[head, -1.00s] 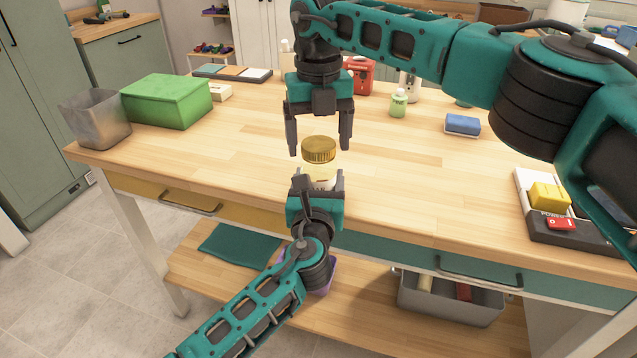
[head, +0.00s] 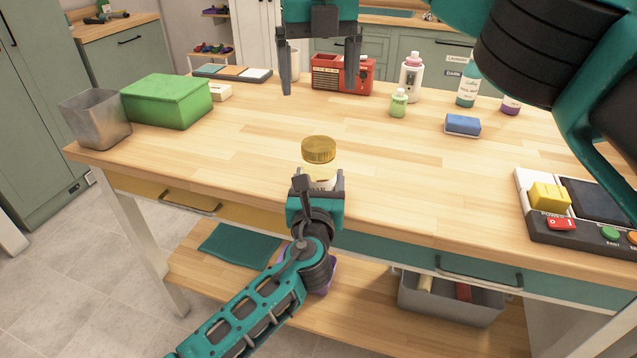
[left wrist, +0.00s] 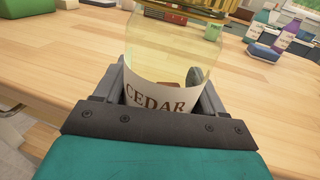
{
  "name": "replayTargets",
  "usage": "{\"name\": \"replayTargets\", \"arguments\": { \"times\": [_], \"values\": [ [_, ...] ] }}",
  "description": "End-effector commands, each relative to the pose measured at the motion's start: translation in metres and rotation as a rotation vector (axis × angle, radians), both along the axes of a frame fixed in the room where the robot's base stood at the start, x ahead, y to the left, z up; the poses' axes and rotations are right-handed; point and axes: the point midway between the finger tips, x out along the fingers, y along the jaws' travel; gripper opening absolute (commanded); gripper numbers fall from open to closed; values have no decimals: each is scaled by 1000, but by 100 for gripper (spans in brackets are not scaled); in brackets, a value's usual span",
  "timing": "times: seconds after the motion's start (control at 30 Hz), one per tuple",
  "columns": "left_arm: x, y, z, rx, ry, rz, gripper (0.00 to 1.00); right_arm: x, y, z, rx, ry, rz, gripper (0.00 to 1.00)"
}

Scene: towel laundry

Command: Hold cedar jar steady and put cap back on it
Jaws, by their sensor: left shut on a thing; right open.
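The cedar jar (head: 319,172) stands upright near the front edge of the table, with the gold cap (head: 319,149) on its top. My left gripper (head: 318,186) is shut on the jar's lower body. In the left wrist view the jar (left wrist: 165,55) is clear glass with a white label reading CEDAR, between the fingers of my left gripper (left wrist: 165,100). Part of the gold cap (left wrist: 205,8) shows at the top there. My right gripper (head: 320,80) is open and empty, well above and behind the jar. How tightly the cap sits cannot be told.
A green box (head: 165,102) and a grey bin (head: 95,120) stand at the left. A red radio (head: 342,76), a small green bottle (head: 398,104) and a blue sponge (head: 462,124) are farther back. A switch panel (head: 575,225) lies at the right. The table around the jar is clear.

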Motion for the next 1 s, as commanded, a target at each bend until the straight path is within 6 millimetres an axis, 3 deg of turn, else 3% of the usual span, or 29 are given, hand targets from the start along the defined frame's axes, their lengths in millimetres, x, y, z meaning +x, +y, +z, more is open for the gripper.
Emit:
{"name": "replayTargets", "arguments": {
  "times": [0.2,0.47,0.5,0.8,1.0],
  "values": [
    [0,0,-1,0,1,1,0,0,0,11,1,0,0,91],
    [0,0,-1,0,1,1,0,0,0,12,0,0,1,91],
    [0,0,-1,0,1,1,71,0,0,11,0,0,1,91],
    [0,0,0,0,0,0,100,0,0,11,0,0,1,91],
    [0,0,0,0,0,0,100,0,0,11,0,0,0,91]
  ]
}}
